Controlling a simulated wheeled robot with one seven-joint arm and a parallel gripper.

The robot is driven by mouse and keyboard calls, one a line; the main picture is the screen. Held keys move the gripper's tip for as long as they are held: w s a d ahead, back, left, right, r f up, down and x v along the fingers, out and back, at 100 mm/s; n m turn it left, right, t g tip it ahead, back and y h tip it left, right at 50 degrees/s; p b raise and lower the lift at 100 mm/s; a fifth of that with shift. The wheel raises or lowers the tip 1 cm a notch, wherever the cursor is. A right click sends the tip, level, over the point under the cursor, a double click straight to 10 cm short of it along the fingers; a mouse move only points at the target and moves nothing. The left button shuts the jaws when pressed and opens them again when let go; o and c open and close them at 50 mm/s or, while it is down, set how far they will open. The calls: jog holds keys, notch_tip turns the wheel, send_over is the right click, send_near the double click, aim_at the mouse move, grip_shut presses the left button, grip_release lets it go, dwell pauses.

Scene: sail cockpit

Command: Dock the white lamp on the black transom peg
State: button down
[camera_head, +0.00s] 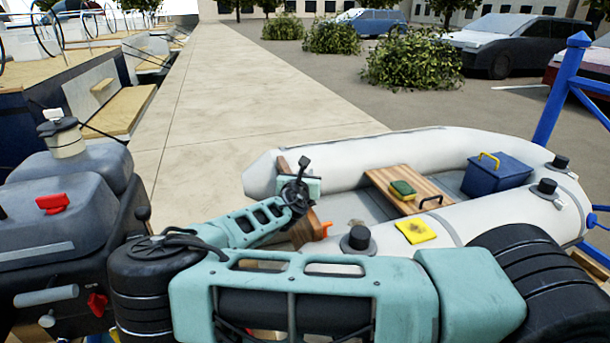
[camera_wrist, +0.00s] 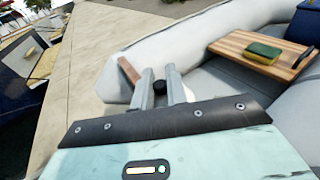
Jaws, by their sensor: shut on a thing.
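My gripper (camera_head: 300,182) is at the dinghy's wooden transom (camera_head: 282,165), with its two grey fingers (camera_wrist: 160,84) pointing away in the wrist view. It is shut on what looks like the white lamp (camera_wrist: 184,92); only pale slivers beside the right finger show. A round black piece (camera_wrist: 159,88) sits between the fingers. I cannot tell whether it is part of the lamp or the black transom peg. The wooden transom also shows left of the fingers in the wrist view (camera_wrist: 128,71). In the head view the lamp is hidden by my arm and gripper.
The pale inflatable dinghy (camera_head: 470,143) holds a wooden thwart (camera_head: 385,181) with a green-yellow sponge (camera_head: 403,189), and a blue box (camera_head: 497,175). A yellow cloth (camera_head: 416,231) lies on the near tube. A grey outboard motor (camera_head: 60,210) stands left. Pavement (camera_head: 220,100) behind is clear.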

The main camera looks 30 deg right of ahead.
jog(key=shift+f, duration=0.2)
jog(key=c, duration=1.7)
grip_release()
jog(key=shift+a, duration=0.1)
jog(key=shift+v, duration=5.45)
